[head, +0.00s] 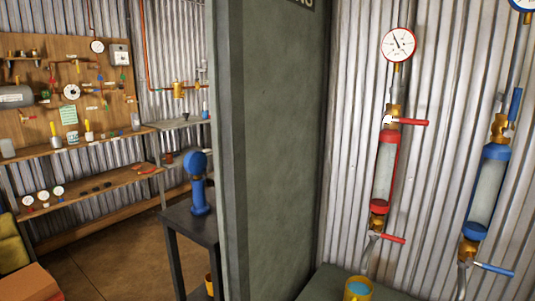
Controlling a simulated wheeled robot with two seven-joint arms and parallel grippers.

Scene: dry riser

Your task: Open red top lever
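The red top lever (413,122) sticks out to the right from a brass valve at the top of the red riser cylinder (385,165). It lies roughly level, across the line of the pipe. A red lower lever (393,239) points right and slightly down from the bottom valve. A white round gauge (398,44) sits above the red cylinder. Neither of my grippers shows in the head view.
A blue cylinder (487,190) stands right of the red one, with an upright blue top lever (515,104) and a blue lower lever (495,269). A grey-green panel (280,150) stands left. A yellow cup (357,289) is below. Shelves and a dark table (190,220) are farther left.

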